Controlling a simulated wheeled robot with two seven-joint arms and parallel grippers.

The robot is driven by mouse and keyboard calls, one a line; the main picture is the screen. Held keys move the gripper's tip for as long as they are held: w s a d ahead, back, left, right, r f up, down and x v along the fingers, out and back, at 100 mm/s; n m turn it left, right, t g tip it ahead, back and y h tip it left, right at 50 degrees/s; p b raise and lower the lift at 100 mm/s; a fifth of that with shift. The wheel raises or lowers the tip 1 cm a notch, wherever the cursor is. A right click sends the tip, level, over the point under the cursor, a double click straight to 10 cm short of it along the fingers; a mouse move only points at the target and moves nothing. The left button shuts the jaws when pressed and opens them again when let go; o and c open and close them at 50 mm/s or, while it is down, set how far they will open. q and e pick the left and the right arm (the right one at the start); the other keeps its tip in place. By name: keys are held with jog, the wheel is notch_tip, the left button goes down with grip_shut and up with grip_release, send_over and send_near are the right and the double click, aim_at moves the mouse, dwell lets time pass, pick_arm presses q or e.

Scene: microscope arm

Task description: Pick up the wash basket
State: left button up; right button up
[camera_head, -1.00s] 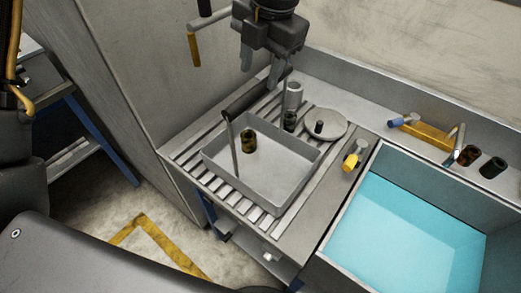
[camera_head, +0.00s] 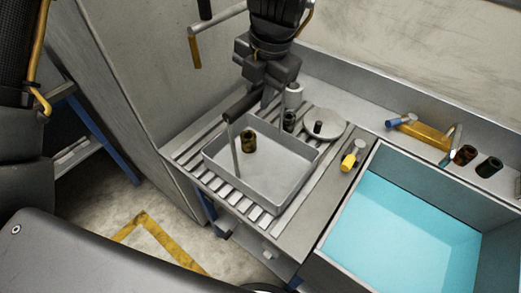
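The wash basket (camera_head: 278,187) is a grey, shallow rectangular tray with thin rods rising to a dark bar handle (camera_head: 241,104). It rests on a slatted drainboard, and a small dark cylindrical part (camera_head: 248,142) stands inside it.
The basin of blue liquid (camera_head: 400,235) is at the right. A round lid (camera_head: 320,126) and a grey cylinder (camera_head: 293,95) stand behind the basket. A yellow valve (camera_head: 354,155) sits between drainboard and basin. Two dark cylinders stand on the back ledge at right.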

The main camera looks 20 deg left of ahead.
pick_arm(q)
grip_shut()
jog(key=shift+r, duration=0.15)
